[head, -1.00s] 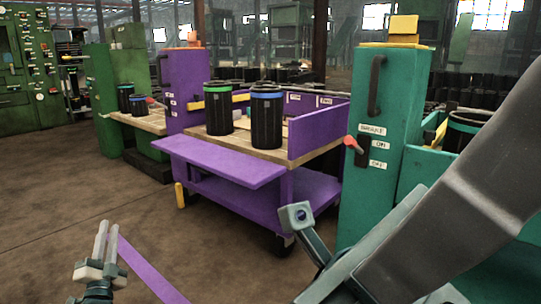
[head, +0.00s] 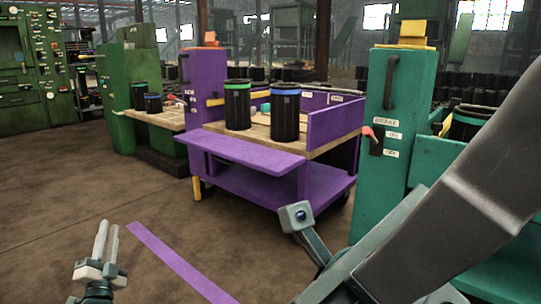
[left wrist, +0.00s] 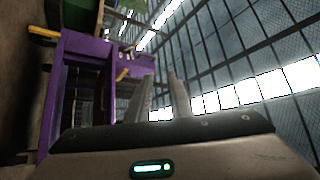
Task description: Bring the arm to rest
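My left gripper (head: 107,228) is at the lower left of the head view, pointing up over the brown floor. Its two pale fingers stand apart with nothing between them. In the left wrist view the fingers (left wrist: 160,92) also show a gap, with the purple cart and roof windows beyond. My right arm (head: 455,185) crosses the lower right of the head view; its gripper is not visible. Black sleeves with a green rim (head: 237,106) and a blue rim (head: 285,112) stand upright on the purple cart (head: 245,150), clear of my left gripper.
A teal cabinet (head: 397,110) with a handle and red lever stands right of the cart. A green station (head: 128,75) with more sleeves is at the left. A purple floor strip (head: 180,262) runs beside my left gripper. Open floor (head: 60,190) lies at the left.

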